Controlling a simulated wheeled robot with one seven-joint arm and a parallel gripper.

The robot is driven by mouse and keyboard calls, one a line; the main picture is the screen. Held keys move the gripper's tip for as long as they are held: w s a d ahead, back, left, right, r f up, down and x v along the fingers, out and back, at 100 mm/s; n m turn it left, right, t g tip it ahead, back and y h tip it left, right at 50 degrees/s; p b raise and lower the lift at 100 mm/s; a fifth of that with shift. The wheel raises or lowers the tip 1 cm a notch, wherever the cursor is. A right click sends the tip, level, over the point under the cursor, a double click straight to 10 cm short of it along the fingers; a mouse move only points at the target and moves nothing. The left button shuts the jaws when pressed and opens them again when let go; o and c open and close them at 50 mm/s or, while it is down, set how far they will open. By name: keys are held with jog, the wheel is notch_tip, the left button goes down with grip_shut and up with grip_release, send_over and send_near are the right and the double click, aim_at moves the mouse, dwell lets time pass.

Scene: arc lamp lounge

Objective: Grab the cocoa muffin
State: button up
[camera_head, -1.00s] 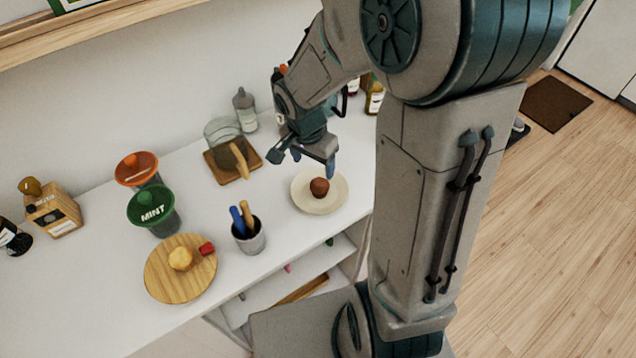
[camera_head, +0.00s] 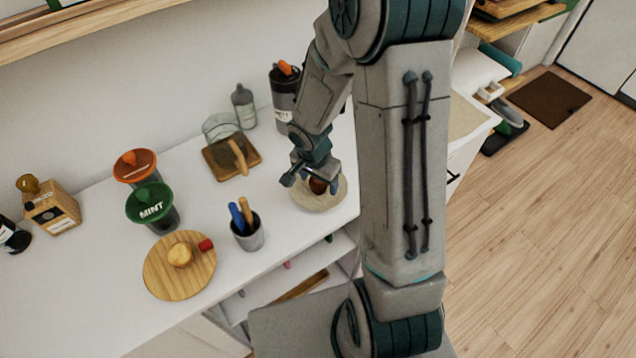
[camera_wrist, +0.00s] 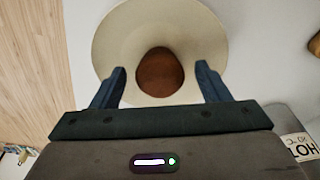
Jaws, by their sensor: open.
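The cocoa muffin (camera_head: 317,185) is small and dark brown and sits on a round cream plate (camera_head: 322,203) on the white counter. In the wrist view the muffin (camera_wrist: 160,74) lies on the plate (camera_wrist: 113,38) and shows between the two fingers. My gripper (camera_head: 311,189) is open at the plate, with its fingers on either side of the muffin. In the wrist view my gripper (camera_wrist: 161,82) has a gap between each finger and the muffin. The head view partly hides the muffin behind a finger.
A grey cup with utensils (camera_head: 248,238) and a round wooden board (camera_head: 160,282) with a yellow bun stand to the left. A wooden tray (camera_head: 218,168) with a glass jar is behind. A dark canister (camera_head: 284,92) stands close behind my arm.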

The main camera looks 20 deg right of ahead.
jog(key=c, duration=1)
jog(key=shift+r, duration=0.1)
